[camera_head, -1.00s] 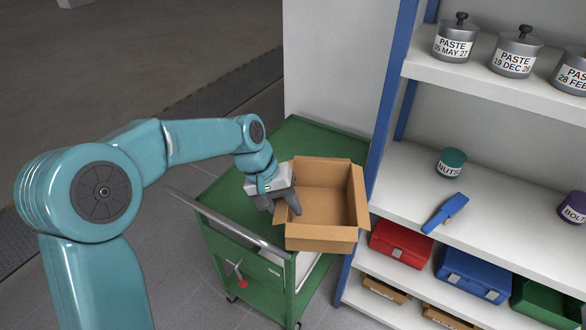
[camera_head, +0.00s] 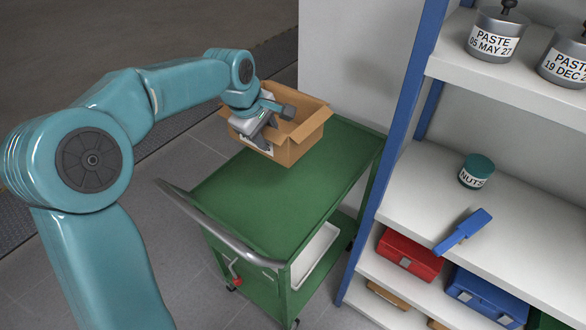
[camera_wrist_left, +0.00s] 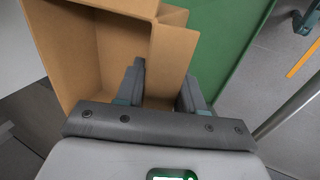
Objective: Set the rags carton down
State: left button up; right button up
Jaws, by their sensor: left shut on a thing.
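The rags carton (camera_head: 301,143) is an open-topped brown cardboard box at the far left end of the green cart (camera_head: 262,202). A white label on its near side is mostly covered by my gripper. My left gripper (camera_head: 266,135) is shut on the carton's near wall. In the left wrist view, its two fingers (camera_wrist_left: 161,88) straddle the wall of the carton (camera_wrist_left: 70,50), and the green cart top (camera_wrist_left: 222,60) shows beside it. I cannot tell whether the carton's base touches the cart top. My right gripper is not in view.
The cart's middle and near top are bare, with a grey push handle (camera_head: 215,225) at the near end.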

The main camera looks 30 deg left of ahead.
pick_arm(q)
notch_tip(320, 180, down, 20)
jog(key=shift+s+r, duration=0.15)
jog(key=shift+r, duration=0.05)
jog(key=o, duration=1.1)
jog(key=shift+r, duration=0.15)
jog(key=v, duration=1.2)
